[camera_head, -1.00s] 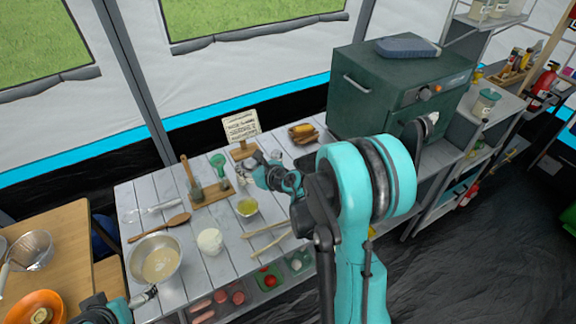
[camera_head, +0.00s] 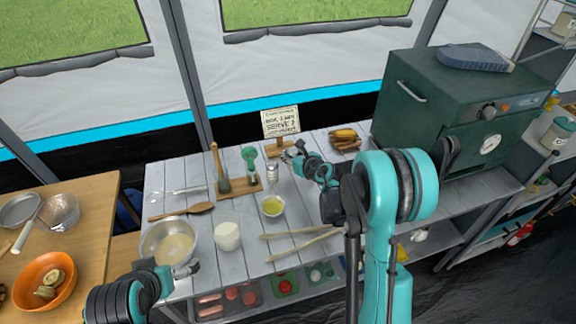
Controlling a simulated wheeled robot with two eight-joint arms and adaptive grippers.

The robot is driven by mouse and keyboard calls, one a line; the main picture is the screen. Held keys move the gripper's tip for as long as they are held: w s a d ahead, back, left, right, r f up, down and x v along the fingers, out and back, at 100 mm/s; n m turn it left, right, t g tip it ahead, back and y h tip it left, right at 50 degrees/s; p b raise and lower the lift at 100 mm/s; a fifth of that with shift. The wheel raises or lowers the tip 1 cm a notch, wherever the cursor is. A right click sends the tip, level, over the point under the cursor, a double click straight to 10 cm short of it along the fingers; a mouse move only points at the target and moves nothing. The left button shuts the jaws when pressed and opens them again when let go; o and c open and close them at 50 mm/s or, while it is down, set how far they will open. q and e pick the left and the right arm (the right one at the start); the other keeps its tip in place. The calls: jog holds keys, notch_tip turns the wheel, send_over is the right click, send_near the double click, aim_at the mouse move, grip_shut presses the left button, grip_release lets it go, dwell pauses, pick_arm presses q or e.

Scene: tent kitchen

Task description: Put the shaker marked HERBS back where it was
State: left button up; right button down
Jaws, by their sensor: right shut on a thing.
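My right gripper (camera_head: 287,157) reaches over the table beyond the yellow-filled bowl. It is shut on a small grey shaker (camera_head: 272,173), which is partly hidden by the fingers; its label is too small to read. The shaker is close to the tabletop; I cannot tell whether it touches. To its left, a wooden rack (camera_head: 238,188) holds a wooden-handled piece (camera_head: 216,163) and a green-topped piece (camera_head: 249,156). My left gripper (camera_head: 187,268) is low at the left, by the large metal bowl (camera_head: 168,243); its finger opening is unclear.
The yellow-filled bowl (camera_head: 272,206), a white-filled glass (camera_head: 227,236), wooden spoon (camera_head: 196,209) and wooden tongs (camera_head: 302,243) lie nearer me. A green oven (camera_head: 440,105) bounds the right.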

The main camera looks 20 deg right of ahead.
jog(key=shift+w+a+f, duration=0.1)
jog(key=shift+w+f, duration=0.1)
notch_tip(320, 180, down, 4)
jog(key=shift+b, duration=1.15)
jog(key=shift+r, duration=0.1)
jog(key=c, duration=1.3)
grip_release()
jog(key=shift+c, duration=0.2)
